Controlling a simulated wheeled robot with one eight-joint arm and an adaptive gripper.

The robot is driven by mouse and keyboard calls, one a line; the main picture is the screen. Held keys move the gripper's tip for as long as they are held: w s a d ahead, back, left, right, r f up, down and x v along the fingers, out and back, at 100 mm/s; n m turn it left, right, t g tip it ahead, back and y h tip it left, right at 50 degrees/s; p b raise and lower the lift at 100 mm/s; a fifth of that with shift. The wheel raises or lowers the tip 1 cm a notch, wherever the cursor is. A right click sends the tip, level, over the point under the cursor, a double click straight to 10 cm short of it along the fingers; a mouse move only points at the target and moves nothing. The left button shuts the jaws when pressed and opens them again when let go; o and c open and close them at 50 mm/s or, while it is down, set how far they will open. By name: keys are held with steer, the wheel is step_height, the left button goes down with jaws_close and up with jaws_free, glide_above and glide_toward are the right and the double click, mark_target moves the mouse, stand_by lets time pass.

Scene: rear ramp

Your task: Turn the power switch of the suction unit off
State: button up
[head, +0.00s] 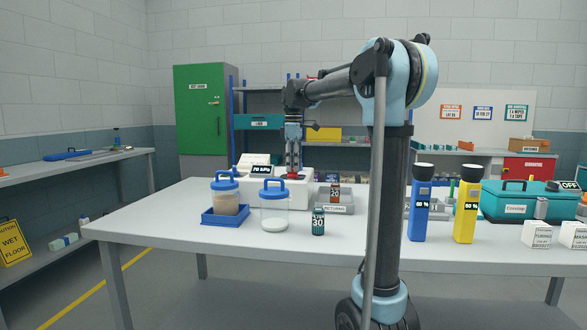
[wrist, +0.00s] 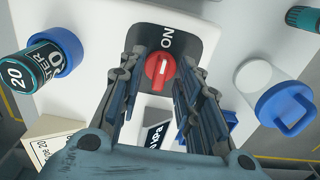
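The suction unit (head: 305,190) is a white box on the table with a display reading "70 kPa" (head: 262,170). Its power switch (wrist: 160,72) is a red rotary knob on a dark grey plate, with its white line pointing at the word "ON" (wrist: 167,38). My gripper (head: 293,166) points down over the unit. In the wrist view my gripper (wrist: 159,66) is open, with one finger on each side of the knob. A gap shows between fingers and knob; I cannot tell how far the tips are above the plate.
Two blue-lidded jars (head: 274,208) (head: 225,195), one in a blue tray, stand in front of the unit. A small dark canister (head: 318,221) stands nearby. A grey returns bin (head: 336,206), torches (head: 466,208) and a teal case (head: 515,200) are to the right. The table's front left is clear.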

steer(key=shift+f, duration=0.4)
jaws_close()
